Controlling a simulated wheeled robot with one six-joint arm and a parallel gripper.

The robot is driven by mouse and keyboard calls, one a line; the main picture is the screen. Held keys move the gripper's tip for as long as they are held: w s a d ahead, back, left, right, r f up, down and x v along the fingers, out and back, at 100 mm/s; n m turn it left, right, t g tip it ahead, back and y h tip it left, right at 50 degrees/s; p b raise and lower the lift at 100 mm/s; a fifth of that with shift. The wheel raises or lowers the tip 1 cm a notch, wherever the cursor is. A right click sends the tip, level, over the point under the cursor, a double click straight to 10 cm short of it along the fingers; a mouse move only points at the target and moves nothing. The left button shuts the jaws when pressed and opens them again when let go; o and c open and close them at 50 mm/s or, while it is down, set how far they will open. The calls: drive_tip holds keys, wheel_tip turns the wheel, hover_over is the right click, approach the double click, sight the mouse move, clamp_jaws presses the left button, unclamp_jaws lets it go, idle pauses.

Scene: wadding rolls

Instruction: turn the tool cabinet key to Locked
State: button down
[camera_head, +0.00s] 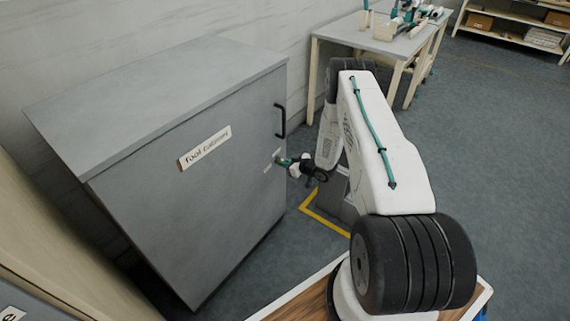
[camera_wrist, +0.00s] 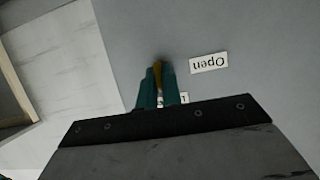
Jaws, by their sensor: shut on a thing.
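The tool cabinet (camera_head: 230,200) is a grey box at the left in the head view, with a "Tool Cabinet" sign (camera_head: 205,147) on its front. My gripper (camera_head: 281,161) is at the right part of that front, below the handle. In the wrist view its teal fingers (camera_wrist: 158,84) are shut on the brass-coloured key (camera_wrist: 158,68), of which only a small part shows. An "Open" label (camera_wrist: 209,62), upside down, is right of the key. A second label (camera_wrist: 184,98) is mostly hidden by the gripper; only an "L"-like mark shows. I cannot tell which label the key points to.
A black bar handle (camera_head: 281,121) stands out from the cabinet front above my gripper. A table (camera_head: 385,42) with tools is behind, and shelves (camera_head: 520,28) are at the back right. Grey floor (camera_head: 500,150) is clear at the right.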

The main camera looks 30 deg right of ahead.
drive_tip(key=c, duration=1.6)
unclamp_jaws()
drive_tip(key=v, duration=0.7)
drive_tip(key=shift+s+d+r, duration=0.15)
drive_tip(key=shift+s, duration=0.2)
